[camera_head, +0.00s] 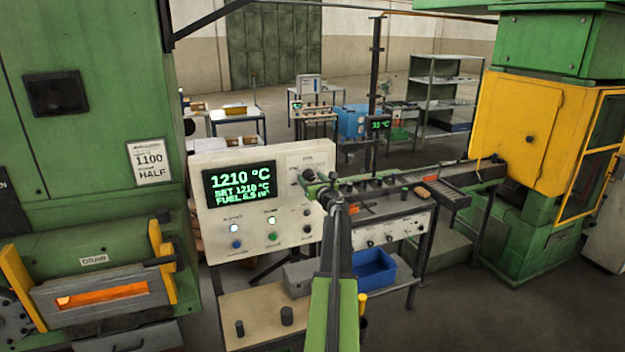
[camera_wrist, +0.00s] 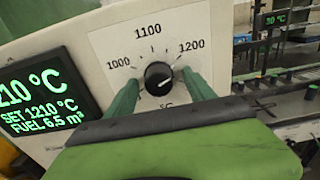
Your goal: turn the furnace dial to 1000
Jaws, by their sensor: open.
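The furnace dial (camera_wrist: 158,79) is a round black knob on a white plate marked 1000, 1100 and 1200. Its pale pointer mark seems to lie on the right side, toward 1200. The display (camera_head: 239,186) reads 1210 °C, SET 1210 °C, FUEL 6.5 m³. My gripper (camera_wrist: 161,84) is open, with one green finger on each side of the dial. I cannot tell whether the fingers touch it. In the head view my gripper (camera_head: 319,186) is at the panel's upper right and partly hides the dial.
The white control panel (camera_head: 221,229) carries several lamps and buttons below the display. The glowing furnace slot (camera_head: 101,294) is at lower left, with a sign (camera_head: 149,162) reading 1100 and HALF above. A blue bin (camera_head: 373,270) and a conveyor (camera_head: 458,174) are on the right.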

